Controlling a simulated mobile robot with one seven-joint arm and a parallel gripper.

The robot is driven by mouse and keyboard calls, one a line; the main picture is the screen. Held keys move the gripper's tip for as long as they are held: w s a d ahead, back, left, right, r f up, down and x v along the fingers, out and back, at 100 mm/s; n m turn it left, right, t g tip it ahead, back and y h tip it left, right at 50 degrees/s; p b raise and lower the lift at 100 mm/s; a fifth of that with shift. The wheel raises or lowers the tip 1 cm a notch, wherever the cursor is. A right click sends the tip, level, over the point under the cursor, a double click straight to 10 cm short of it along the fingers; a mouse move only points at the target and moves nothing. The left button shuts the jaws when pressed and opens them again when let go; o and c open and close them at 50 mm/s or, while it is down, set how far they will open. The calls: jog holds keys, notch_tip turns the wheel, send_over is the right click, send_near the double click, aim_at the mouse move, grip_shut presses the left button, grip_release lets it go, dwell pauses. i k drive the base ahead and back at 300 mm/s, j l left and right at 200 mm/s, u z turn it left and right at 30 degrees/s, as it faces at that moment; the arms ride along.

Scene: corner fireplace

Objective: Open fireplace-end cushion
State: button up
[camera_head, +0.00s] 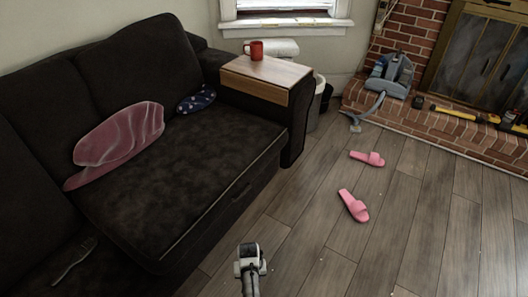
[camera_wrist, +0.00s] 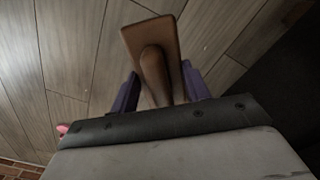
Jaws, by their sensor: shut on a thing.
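The fireplace-end seat cushion (camera_head: 185,165) is dark, nearly black, and lies at the right part of the sofa, beside the wooden-topped armrest. A dark handle-like detail (camera_head: 240,191) shows on the sofa's front below it. My gripper (camera_wrist: 160,85) is shut on a brown object (camera_wrist: 152,45) with a flat, squarish end and a rounded shaft; I cannot tell what it is. The purple fingers stand on both sides of the shaft. In the head view my wrist is over the floor in front of the sofa, apart from the cushion; the fingers and held object are hidden there.
A pink pillow (camera_head: 120,140) and a blue patterned item (camera_head: 197,98) lie on the sofa; a fork (camera_head: 73,259) is at the near left. A red mug (camera_head: 256,50) stands on the armrest top (camera_head: 270,76). Pink slippers (camera_head: 354,205) lie on the otherwise mostly clear floor.

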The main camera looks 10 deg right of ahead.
aim_at(156, 206)
jog(key=i+l+u, duration=0.1)
jog(key=i+l, duration=0.15)
jog(key=i+l+u, duration=0.1)
jog(key=i+l, duration=0.15)
jog(key=l, duration=0.2)
jog(key=i+l+u, duration=0.1)
jog(key=i+l, duration=0.15)
jog(key=l, duration=0.15)
jog(key=i+l+u, duration=0.1)
jog(key=l, duration=0.3)
jog(key=i, duration=0.1)
